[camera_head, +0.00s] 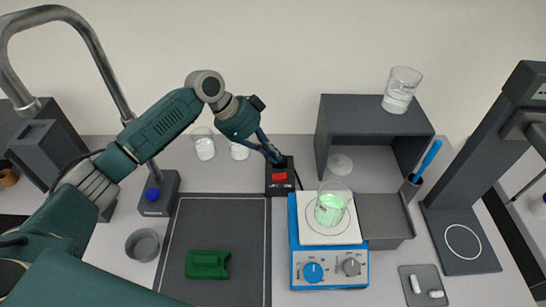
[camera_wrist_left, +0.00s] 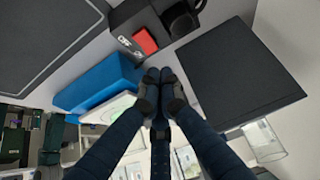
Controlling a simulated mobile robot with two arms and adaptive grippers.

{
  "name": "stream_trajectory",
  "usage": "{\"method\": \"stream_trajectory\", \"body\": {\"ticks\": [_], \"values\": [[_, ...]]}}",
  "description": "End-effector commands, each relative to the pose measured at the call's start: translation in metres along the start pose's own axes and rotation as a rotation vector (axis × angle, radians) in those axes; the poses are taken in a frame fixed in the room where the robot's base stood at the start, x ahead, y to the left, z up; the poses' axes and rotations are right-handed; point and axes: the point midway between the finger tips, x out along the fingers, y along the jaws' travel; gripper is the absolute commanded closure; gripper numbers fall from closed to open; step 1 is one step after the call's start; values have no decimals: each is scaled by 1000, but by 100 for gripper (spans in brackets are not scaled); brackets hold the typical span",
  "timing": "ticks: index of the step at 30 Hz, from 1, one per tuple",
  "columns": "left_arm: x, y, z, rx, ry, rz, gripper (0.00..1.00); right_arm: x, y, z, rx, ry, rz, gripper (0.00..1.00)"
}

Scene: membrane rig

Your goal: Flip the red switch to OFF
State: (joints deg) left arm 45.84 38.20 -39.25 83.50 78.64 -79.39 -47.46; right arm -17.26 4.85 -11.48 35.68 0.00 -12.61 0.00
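The red switch (camera_head: 279,177) sits on a small black box (camera_head: 280,189) on the bench, just left of the blue hotplate. In the left wrist view, the red switch (camera_wrist_left: 145,41) is at the upper middle, with white lettering beside it. I cannot tell which way the rocker is tilted. My left gripper (camera_head: 276,158) reaches in from behind and hides the rear of the black box in the head view. Its fingertips are together and empty, and in the wrist view (camera_wrist_left: 160,77) they appear apart from the switch. My right gripper is not in view.
A blue hotplate (camera_head: 330,255) carries a beaker of green liquid (camera_head: 331,207). A dark shelf (camera_head: 375,107) with a glass (camera_head: 402,90) on top stands behind. Glasses (camera_head: 203,146) stand near my left arm. A green piece (camera_head: 207,264) lies on a dark mat (camera_head: 235,220).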

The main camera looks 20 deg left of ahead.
Motion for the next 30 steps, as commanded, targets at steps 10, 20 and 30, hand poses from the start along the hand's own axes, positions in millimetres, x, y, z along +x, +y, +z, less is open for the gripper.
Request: {"method": "stream_trajectory", "body": {"ticks": [10,20,30], "values": [[-59,0,16,1,-3,-2,100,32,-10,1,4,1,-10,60],[-81,1,17,0,-3,2,100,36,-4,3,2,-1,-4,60],[-84,1,15,0,-3,2,100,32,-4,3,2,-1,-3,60]]}}
